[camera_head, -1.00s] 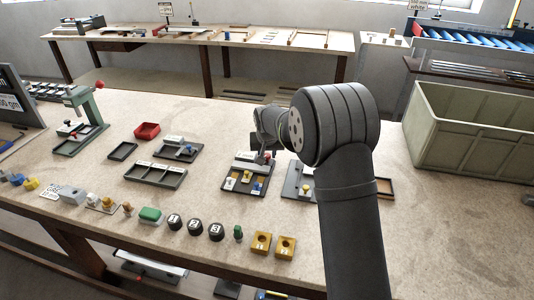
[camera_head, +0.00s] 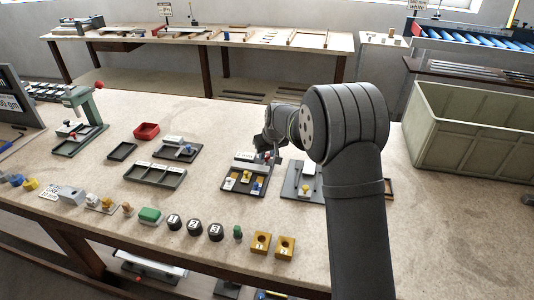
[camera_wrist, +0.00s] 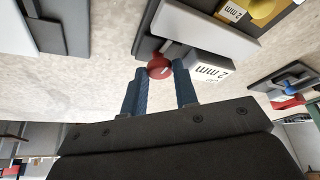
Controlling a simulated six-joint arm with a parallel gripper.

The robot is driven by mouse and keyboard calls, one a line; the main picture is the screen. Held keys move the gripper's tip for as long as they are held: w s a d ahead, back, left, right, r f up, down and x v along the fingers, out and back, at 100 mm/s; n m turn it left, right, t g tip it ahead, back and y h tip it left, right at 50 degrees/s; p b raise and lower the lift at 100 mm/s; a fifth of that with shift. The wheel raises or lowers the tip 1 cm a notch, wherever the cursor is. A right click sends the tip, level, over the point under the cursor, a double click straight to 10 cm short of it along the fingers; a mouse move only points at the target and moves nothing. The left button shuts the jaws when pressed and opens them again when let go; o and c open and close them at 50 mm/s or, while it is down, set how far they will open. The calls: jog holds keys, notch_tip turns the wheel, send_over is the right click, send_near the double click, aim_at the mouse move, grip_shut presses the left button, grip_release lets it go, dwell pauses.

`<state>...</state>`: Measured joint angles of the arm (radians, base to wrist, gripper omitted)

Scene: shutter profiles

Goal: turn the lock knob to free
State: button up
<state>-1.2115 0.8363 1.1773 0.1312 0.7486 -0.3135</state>
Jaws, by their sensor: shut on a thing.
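A red round knob (camera_wrist: 158,67) shows between the two blue fingers of my gripper (camera_wrist: 160,74) in the wrist view. My gripper is shut on it. The knob sits at the edge of a dark fixture with a pale grey block (camera_wrist: 205,35) and a white "2 mm" label (camera_wrist: 207,65) beside it. In the head view my gripper (camera_head: 267,157) is at the back of a dark tray fixture (camera_head: 228,190) that carries white, yellow and blue pieces. The fingers partly hide the knob, and its turn angle cannot be told.
A grey plate fixture (camera_head: 290,190) stands close on the right, partly behind my arm. A dark fixture with a blue knob (camera_head: 188,148) and a divided tray (camera_head: 155,174) lie to the left. A large green-grey crate (camera_head: 470,130) stands at the right.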

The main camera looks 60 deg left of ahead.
jog(key=shift+n+g, duration=0.3)
jog(key=shift+n, duration=0.3)
jog(key=o, duration=1)
jog(key=v, duration=1.7)
jog(key=shift+r, duration=0.25)
jog(key=shift+w, duration=0.1)
